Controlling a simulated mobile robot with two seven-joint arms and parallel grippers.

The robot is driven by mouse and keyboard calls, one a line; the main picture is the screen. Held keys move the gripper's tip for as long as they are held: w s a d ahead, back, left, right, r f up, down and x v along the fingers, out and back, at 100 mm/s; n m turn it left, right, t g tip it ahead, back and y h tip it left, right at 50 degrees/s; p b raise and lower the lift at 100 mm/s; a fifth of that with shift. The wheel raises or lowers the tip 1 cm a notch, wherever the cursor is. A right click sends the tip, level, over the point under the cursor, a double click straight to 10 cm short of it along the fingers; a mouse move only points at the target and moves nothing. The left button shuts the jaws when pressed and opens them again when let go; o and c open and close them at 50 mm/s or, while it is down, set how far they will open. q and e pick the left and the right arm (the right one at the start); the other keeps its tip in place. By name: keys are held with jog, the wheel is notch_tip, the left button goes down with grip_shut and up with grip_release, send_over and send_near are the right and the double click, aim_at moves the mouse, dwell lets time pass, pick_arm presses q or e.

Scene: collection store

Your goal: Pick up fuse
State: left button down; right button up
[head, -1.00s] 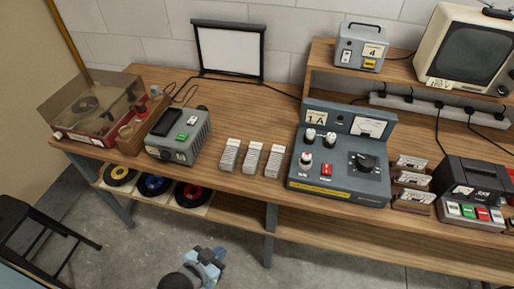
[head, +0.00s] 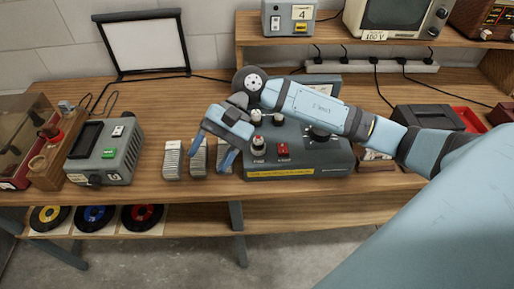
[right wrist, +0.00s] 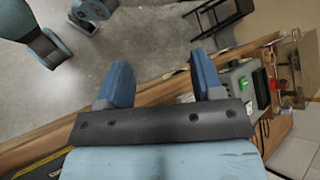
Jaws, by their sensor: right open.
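I cannot make out a fuse for certain in these frames. A small wooden stand (head: 55,165) with reddish-brown round pieces is at the left end of the bench, beside the record player. My right arm hides part of the control unit. My left gripper is not seen.
The control unit (head: 300,185) has knobs and a red switch. White card stacks (head: 172,160) stand left of it. A grey device (head: 115,155) with a green button is further left. A framed white screen (head: 143,45) stands behind. Bare wood lies between this device and the stacks.

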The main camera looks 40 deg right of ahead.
jog(key=w+d+n+t+h+b, duration=0.1)
jog(key=w+d+n+h, duration=0.15)
jog(key=d, duration=0.25)
jog(key=w+d+n+t+h, duration=0.1)
jog(key=d+n+h, duration=0.1)
jog(key=d+h, duration=0.2)
jog(key=n+t+h, duration=0.1)
jog(key=n+h, duration=0.1)
jog(key=h, duration=0.2)
send_over(258, 139)
jog(key=f, duration=0.5)
jog(key=shift+s+f, duration=0.15)
jog(key=shift+s, duration=0.15)
jog(key=shift+w+f+p, duration=0.2)
jog(key=shift+f+p, duration=0.35)
jog(key=shift+f, duration=2.3)
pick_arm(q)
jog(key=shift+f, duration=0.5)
pick_arm(e)
jog(key=c, duration=1)
jog(key=shift+r, duration=0.1)
